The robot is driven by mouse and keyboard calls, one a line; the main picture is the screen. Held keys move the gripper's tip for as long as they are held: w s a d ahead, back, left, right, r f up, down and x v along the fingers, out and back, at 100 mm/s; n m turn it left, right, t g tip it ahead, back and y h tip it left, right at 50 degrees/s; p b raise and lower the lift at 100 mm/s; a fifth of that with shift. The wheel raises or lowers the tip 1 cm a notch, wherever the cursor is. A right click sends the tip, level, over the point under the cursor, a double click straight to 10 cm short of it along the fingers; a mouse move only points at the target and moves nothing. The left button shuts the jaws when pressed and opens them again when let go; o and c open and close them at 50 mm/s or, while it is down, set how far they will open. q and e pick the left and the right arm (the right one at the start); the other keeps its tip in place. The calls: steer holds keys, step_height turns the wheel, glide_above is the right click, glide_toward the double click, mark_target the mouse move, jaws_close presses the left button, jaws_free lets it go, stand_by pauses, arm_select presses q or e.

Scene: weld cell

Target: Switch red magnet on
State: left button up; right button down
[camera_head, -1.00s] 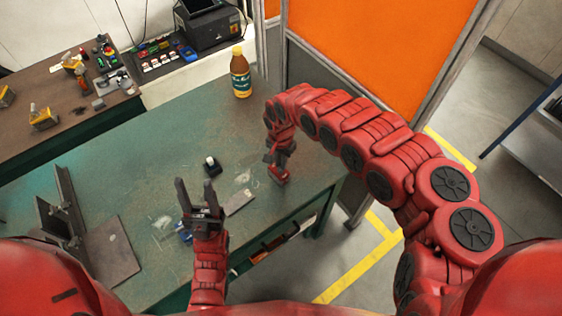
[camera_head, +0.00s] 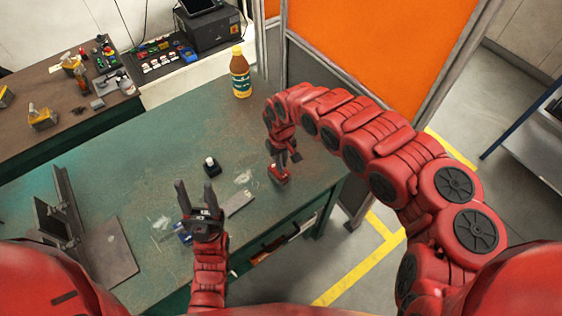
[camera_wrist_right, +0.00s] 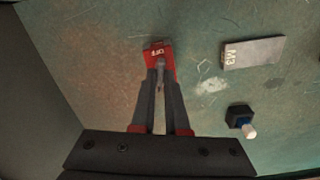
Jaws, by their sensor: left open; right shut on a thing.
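The fingertips hide most of that part. My left gripper (camera_head: 196,187) is open and empty, above the front of the table, to the left of the magnet.
A grey plate marked M3 (camera_wrist_right: 253,53) and a black block with a white-tipped knob (camera_wrist_right: 241,121) lie near the magnet. A bottle (camera_head: 240,74) stands at the back. Steel angle pieces (camera_head: 62,208) stand at left. The table's middle is mostly clear.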

steer(key=shift+n, duration=1.6)
steer(key=c, duration=0.9)
jaws_free()
step_height(320, 180, up, 17)
steer(key=p, duration=0.5)
steer(key=shift+r, duration=0.2)
